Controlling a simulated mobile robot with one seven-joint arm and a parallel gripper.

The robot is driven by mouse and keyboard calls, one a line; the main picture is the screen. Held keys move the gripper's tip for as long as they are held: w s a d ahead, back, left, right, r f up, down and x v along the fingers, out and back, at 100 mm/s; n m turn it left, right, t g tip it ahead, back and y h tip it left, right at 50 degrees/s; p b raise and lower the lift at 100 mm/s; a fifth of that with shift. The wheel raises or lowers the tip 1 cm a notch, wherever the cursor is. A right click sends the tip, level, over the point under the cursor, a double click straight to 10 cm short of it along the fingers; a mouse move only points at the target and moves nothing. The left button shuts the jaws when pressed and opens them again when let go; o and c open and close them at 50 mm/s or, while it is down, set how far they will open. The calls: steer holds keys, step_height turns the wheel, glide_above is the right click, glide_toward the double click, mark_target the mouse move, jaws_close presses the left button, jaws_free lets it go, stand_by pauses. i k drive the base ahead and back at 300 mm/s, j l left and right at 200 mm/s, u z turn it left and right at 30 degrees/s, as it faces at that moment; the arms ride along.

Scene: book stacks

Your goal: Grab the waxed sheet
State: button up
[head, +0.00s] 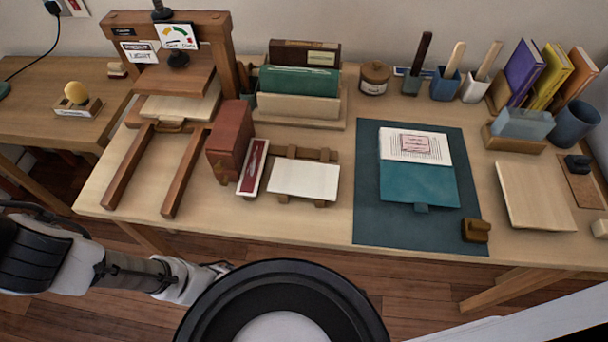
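A pale blue, translucent sheet (522,124) stands upright in a slotted wooden holder (514,143) at the right rear of the table; it looks like the waxed sheet. A flat white sheet or board (304,179) lies on a low wooden rack near the table's middle; I cannot tell whether it is waxed. The end of my arm, with my gripper (218,268), is at the lower left, off the table's front edge and far from the blue sheet. Its fingers are small and partly hidden by my own body, so their opening does not show.
An open booklet (418,184) lies on a dark teal mat (370,215). A wooden press (168,70) stands at left, beside a red block (230,140). A blue cup (576,124) and upright books (524,70) crowd the blue sheet. A pale board (536,195) lies in front of it.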

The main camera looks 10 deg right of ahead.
mark_target(298, 177)
steer(key=z, duration=0.25)
steer(key=j+z, duration=0.15)
steer(key=j, duration=0.3)
steer(key=j+z, duration=0.2)
steer(key=j, duration=0.25)
steer(key=k+j+z, duration=0.15)
steer(key=j, duration=0.25)
steer(key=j+z, duration=0.15)
steer(key=j, duration=0.3)
steer(key=k+j+z, duration=0.2)
steer(key=j, duration=0.2)
steer(key=i+j+z, duration=0.15)
steer(key=i+j, duration=0.2)
steer(key=j, duration=0.1)
